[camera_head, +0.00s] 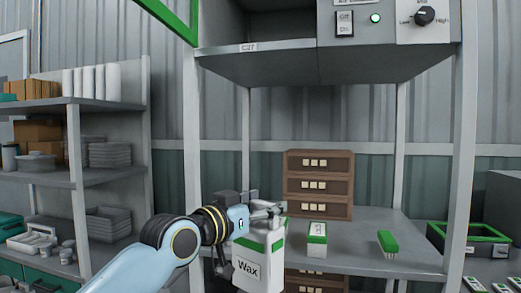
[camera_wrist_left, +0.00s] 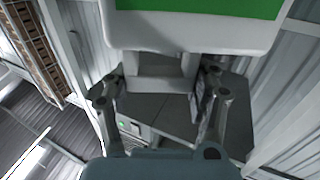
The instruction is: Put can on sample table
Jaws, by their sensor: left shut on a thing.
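The can (camera_head: 250,268) is white with a green band and a "Wax" label. It hangs upright from my left gripper (camera_head: 268,211), in front of the grey table (camera_head: 360,250); whether it touches the table's edge I cannot tell. In the left wrist view the can's white and green body (camera_wrist_left: 195,32) fills the top. Its handle lies between the two fingers of my left gripper (camera_wrist_left: 160,85), which is shut on it. My right gripper is not in view.
On the table stand a brown drawer stack (camera_head: 318,185), a green and white box (camera_head: 317,240) and a green brush (camera_head: 388,243). Grey posts (camera_head: 463,140) frame the table, with a shelf unit (camera_head: 110,180) at left. A green-edged tray (camera_head: 470,240) is at right. Bare tabletop shows between the box and brush.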

